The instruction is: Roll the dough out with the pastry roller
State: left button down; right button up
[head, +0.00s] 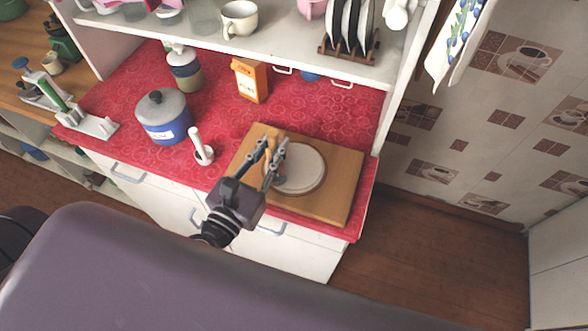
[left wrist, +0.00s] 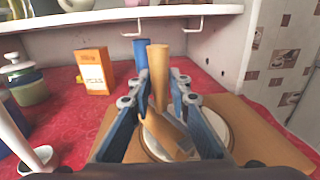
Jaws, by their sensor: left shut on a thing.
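The dough (head: 304,170) is a flat, pale round disc with a brownish rim around it, on a wooden board (head: 345,185) at the counter's front right. My left gripper (head: 272,158) is over the dough's left side, shut on the wooden pastry roller (head: 271,144). In the left wrist view, the pastry roller (left wrist: 158,72) has its handle upright between the fingers and its wider lower part slanting over the dough (left wrist: 155,148). I cannot tell whether the roller touches the dough. The fingers hide part of both. My right gripper is not in view.
A white upright utensil in a holder (head: 201,150), a blue pot with a grey lid (head: 163,120), a jar (head: 185,72) and an orange box (head: 251,80) stand left of and behind the board. A shelf (head: 210,45) overhangs the counter's back. Red cloth (head: 225,120) between them is clear.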

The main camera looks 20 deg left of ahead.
pick_arm(q)
jog(key=d, duration=0.1)
jog(key=w+d+p, duration=0.1)
jog(key=d, duration=0.1)
jog(key=shift+w+d, duration=0.1)
jog(key=shift+w, duration=0.25)
jog(key=shift+w+d+f+p, duration=0.1)
jog(key=shift+w+d+p, duration=0.3)
jog(key=shift+d, duration=0.6)
jog(key=shift+w+d+f+p, duration=0.1)
jog(key=shift+w+d+p, duration=0.1)
jog(key=shift+w+d, duration=0.6)
jog(key=shift+s+d+f, duration=0.1)
jog(key=shift+s+d, duration=0.05)
jog(key=shift+d, duration=0.4)
jog(key=shift+s+a+b, duration=0.15)
jog(key=shift+s+a, duration=0.2)
jog(key=shift+a, duration=0.3)
jog(key=shift+s+a+b, duration=0.15)
jog(key=shift+s+a, duration=0.15)
jog(key=shift+a, duration=0.3)
jog(key=shift+s+a+b, duration=0.15)
jog(key=shift+s+a, duration=0.2)
jog(key=shift+a, duration=0.3)
jog(key=shift+d, duration=0.1)
jog(key=shift+w, duration=0.1)
notch_tip(320, 180, up, 6)
jog(key=p, duration=0.6)
